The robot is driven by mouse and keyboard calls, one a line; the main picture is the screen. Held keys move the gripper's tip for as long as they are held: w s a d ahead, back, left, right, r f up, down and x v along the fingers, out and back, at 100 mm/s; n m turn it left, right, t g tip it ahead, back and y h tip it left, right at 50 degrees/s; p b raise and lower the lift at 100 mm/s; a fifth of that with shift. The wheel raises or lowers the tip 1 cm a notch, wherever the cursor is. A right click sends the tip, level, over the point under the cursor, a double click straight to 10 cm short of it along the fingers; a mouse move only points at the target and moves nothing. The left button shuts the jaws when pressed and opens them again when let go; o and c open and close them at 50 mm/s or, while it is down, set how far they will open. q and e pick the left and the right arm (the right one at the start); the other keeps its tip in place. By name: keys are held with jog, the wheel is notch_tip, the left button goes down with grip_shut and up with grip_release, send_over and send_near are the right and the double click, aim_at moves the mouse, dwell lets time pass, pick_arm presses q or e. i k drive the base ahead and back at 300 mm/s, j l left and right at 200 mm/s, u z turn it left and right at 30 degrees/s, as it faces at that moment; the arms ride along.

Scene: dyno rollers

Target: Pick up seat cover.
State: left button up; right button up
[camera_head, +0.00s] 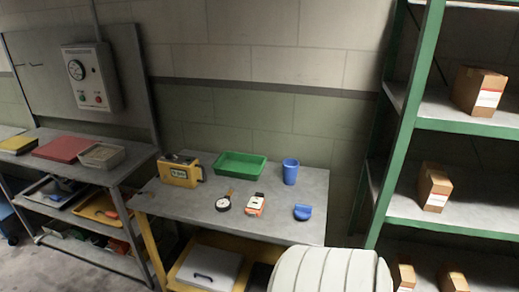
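A large off-white ribbed thing (332,272) with rounded ends stands at the bottom edge, in front of the grey table. It looks like a padded seat or its cover, but I cannot tell which, and its lower part is cut off by the frame. No other thing in the head view looks like a seat cover. Neither of my grippers shows in the head view.
The grey table (180,205) holds a yellow device (180,172), a green tray (239,166), a blue cup (290,172), a gauge and small items. A green-framed shelf (405,125) with boxes stands right. A workbench (130,158) stands left, with bare floor before it.

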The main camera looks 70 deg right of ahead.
aim_at(210, 268)
jog(key=z, duration=1.6)
